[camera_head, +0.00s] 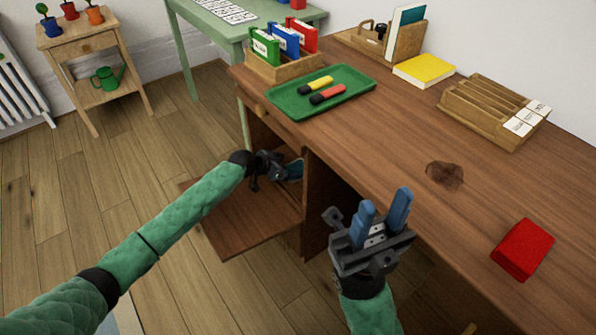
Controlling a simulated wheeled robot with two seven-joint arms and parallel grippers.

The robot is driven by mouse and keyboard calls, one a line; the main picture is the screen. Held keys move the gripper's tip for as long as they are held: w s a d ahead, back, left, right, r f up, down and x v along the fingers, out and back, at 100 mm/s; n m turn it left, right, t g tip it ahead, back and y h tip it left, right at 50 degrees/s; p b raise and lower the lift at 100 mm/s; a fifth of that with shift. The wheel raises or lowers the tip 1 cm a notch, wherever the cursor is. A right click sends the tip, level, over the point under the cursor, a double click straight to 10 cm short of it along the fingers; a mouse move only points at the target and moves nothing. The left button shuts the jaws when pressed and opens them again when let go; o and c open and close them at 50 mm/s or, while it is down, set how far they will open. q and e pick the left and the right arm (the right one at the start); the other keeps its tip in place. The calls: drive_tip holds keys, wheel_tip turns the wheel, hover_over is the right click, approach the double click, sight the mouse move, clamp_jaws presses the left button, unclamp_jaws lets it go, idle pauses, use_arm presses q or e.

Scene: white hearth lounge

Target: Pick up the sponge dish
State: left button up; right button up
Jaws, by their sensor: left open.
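I cannot make out a sponge dish in this view. My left gripper (292,168) is open at the front of the desk's low cupboard, just above its lowered wooden door (240,215). The arm and the gripper hide part of the cupboard opening, and its inside is dark. My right gripper (384,203) is in front of the desk's near edge, its two blue fingers pointing up and apart, with nothing between them. A red block (523,249) lies on the desk at the right; I cannot tell whether it is a sponge. A brown stain (444,175) marks the desktop.
On the wooden desk (400,140) stand a green tray (347,97) with two markers, a folder rack (283,72), a yellow book (424,71) and a slotted card holder (482,110). A green table (215,38) and a plant stand (83,43) stand behind. The floor at left is clear.

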sight(296, 167)
use_arm(q)
drive_tip(key=x, duration=0.3)
drive_tip(key=b+x, duration=0.1)
drive_tip(key=x, duration=0.1)
drive_tip(key=shift+s+d+f, duration=0.1)
drive_tip(key=shift+s+f, duration=0.1)
drive_tip(key=shift+s, duration=0.05)
drive_tip(key=c, duration=1.2)
